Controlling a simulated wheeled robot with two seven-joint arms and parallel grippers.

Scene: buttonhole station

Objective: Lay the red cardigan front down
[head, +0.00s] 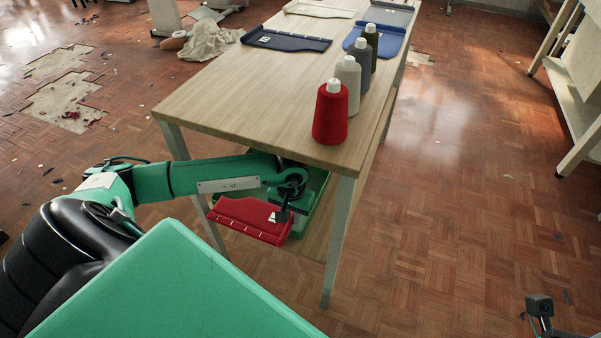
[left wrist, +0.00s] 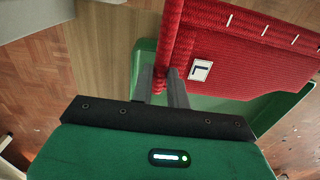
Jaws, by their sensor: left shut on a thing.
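The red cardigan front (head: 243,217) is a flat knitted panel with a row of white buttonhole marks along one edge and a small white label. It is off the tabletop, below the table's near edge. My left gripper (head: 284,213) is shut on its edge near the label. The left wrist view shows the fingers (left wrist: 163,86) pinching the red knit (left wrist: 240,50), with a green tray (left wrist: 148,55) behind it. In the head view this tray (head: 312,205) is partly hidden under the tabletop.
The wooden table (head: 235,95) has a clear near left top. Red (head: 330,115), white (head: 347,85), grey (head: 361,65) and olive (head: 371,42) thread cones line its right side. Navy (head: 285,39), blue (head: 377,42), cream (head: 318,9) and grey (head: 393,13) panels lie farther back.

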